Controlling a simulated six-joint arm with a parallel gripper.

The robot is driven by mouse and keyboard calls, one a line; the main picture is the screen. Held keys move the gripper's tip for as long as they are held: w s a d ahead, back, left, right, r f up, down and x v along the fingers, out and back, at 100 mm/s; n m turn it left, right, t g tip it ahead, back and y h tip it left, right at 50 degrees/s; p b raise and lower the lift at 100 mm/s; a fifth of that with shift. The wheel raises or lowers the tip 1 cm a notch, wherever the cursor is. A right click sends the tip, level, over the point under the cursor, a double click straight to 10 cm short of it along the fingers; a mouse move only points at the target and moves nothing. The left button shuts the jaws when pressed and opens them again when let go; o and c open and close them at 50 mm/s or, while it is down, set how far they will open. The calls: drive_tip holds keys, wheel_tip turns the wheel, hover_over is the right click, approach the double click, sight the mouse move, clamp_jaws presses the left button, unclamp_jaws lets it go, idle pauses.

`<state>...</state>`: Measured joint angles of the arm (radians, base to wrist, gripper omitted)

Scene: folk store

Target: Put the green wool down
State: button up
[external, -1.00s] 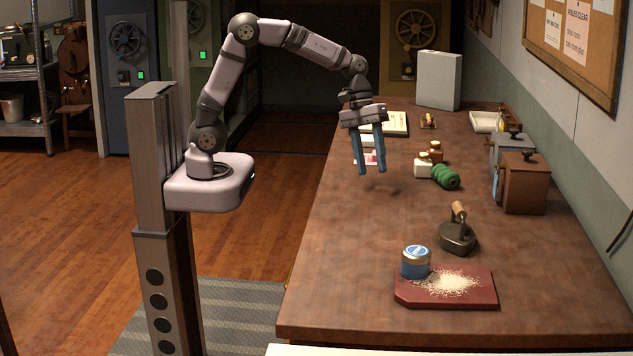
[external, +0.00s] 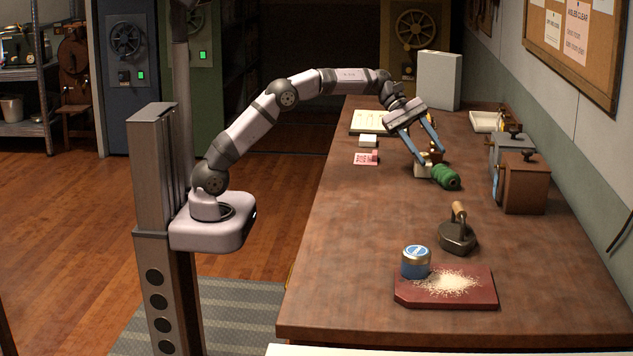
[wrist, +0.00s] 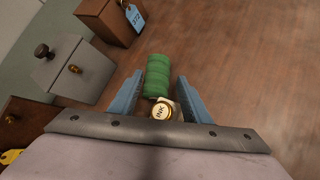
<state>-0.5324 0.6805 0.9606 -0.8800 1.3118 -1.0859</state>
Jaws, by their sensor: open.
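The green wool (external: 446,177) is a ribbed green roll lying on the wooden table, beside small bottles. My gripper (external: 432,160) is open, its two blue fingers apart and tilted down toward the wool and the bottles. In the wrist view the green wool (wrist: 158,76) lies ahead of and between the lines of the fingers, with nothing held. A bottle with a gold cap marked INK (wrist: 161,111) sits between the fingers, just in front of the wool. I cannot tell whether the fingers touch anything.
A white bottle (external: 421,170) stands left of the wool. A flat iron (external: 458,236), a blue jar (external: 415,262) and a red board (external: 483,299) with white grains are nearer the front. A brown box (external: 525,186) and a grey box (external: 510,148) line the wall.

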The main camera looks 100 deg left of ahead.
sight(444, 171)
drive_tip(key=shift+x, duration=3.45)
drive_tip(key=shift+w+r, duration=0.1)
drive_tip(key=c, duration=0.9)
drive_tip(key=shift+o, duration=0.2)
wheel_tip(444, 171, up, 10)
drive_tip(key=p, duration=0.3)
drive_tip(key=shift+p, duration=0.35)
